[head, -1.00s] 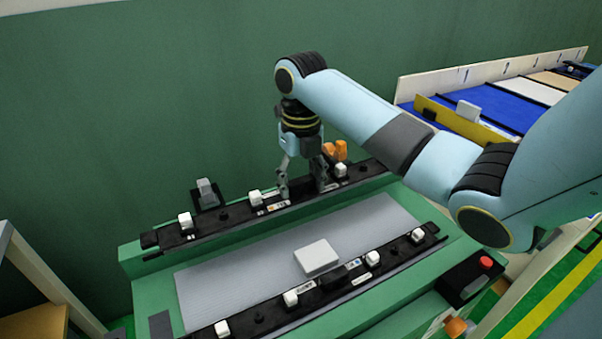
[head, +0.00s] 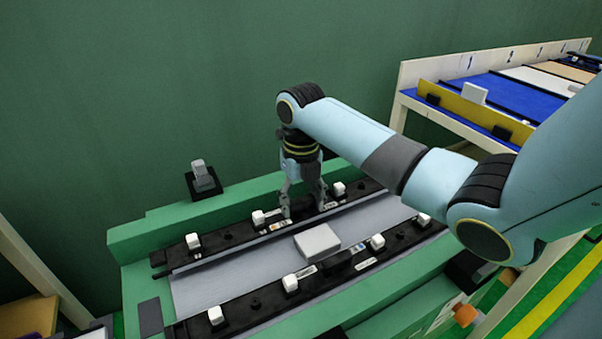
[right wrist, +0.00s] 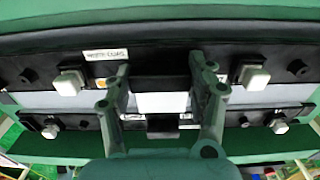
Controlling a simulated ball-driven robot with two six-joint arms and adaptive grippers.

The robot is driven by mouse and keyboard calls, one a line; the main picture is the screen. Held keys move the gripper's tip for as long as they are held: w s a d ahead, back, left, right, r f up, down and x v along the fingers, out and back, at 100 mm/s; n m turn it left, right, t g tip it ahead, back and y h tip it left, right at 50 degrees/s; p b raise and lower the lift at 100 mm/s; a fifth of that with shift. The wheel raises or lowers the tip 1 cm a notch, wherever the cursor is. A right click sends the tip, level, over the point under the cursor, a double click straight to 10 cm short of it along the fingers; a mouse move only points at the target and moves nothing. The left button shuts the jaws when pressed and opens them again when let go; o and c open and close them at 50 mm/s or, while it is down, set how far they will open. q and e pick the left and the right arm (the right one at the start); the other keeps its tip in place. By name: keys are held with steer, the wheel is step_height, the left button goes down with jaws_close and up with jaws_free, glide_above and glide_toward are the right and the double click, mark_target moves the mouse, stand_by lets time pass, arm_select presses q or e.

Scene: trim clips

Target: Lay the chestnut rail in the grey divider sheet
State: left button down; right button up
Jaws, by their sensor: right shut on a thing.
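My right gripper (head: 303,212) is shut on a long dark rail (head: 215,243) bearing white clips and a small label. No rail looks clearly chestnut; this one appears nearly black. It lies along the back part of the grey sheet (head: 190,292); I cannot tell whether it touches the sheet. In the right wrist view the gripper (right wrist: 160,82) straddles the rail (right wrist: 215,62) near its middle. A second dark rail (head: 255,305) with white clips lies along the front of the sheet. My left gripper is not in view.
A pale block (head: 317,240) sits between the rails. The green bench (head: 135,245) carries the sheet. A small grey piece stands on a black base (head: 203,182) behind the bench's back edge. A rack with blue and pale lanes (head: 515,95) stands at the right.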

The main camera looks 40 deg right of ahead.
steer(key=o, duration=1.5)
steer(key=shift+r, duration=0.15)
step_height(320, 180, up, 12)
